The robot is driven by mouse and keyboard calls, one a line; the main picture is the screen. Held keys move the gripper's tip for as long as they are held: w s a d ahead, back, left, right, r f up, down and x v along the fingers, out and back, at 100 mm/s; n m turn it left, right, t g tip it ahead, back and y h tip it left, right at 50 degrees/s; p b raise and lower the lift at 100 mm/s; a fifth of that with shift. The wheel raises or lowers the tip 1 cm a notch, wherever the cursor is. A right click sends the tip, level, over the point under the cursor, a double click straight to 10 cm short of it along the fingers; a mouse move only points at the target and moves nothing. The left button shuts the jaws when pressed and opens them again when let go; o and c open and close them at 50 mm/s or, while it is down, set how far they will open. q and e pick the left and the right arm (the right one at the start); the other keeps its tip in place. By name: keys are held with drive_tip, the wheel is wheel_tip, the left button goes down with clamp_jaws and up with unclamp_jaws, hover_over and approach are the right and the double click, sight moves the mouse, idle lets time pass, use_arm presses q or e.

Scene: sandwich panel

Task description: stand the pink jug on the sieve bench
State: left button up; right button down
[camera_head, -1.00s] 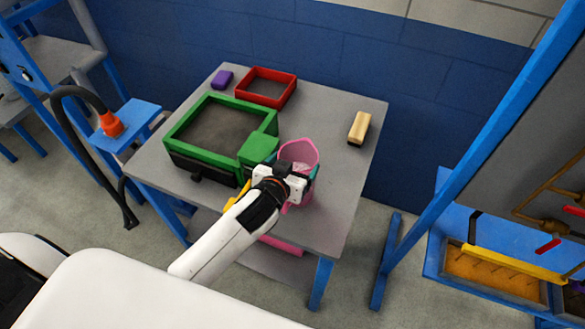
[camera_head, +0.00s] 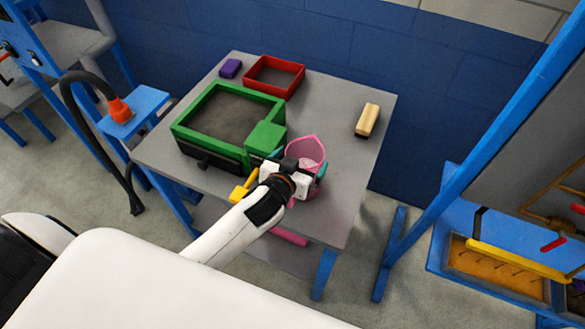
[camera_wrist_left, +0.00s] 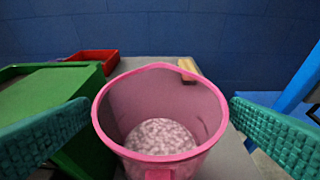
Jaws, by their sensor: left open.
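The pink jug (camera_head: 309,150) stands upright on the grey bench (camera_head: 335,215), near its front and right of the green box. In the left wrist view the jug (camera_wrist_left: 158,82) is seen from above, with speckled pale pink contents at its bottom. My left gripper (camera_head: 298,166) is at the jug. Its teal fingers are open, one on each side of the jug, with gaps to the rim in the left wrist view (camera_wrist_left: 160,106). The gripper hides part of the jug's near side. My right gripper is not in view.
The green box (camera_head: 180,128) with a dark inside is close left of the jug. A red frame (camera_head: 275,90), a purple block (camera_head: 231,68) and a tan block (camera_head: 368,120) lie farther back. The bench top right of the jug is clear. A blue post (camera_head: 470,170) stands to the right.

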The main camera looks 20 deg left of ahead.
use_arm(q)
drive_tip(key=b+v, duration=0.1)
drive_tip(key=v, duration=1)
drive_tip(key=shift+s+b, duration=0.35)
drive_tip(key=shift+a+r, duration=0.1)
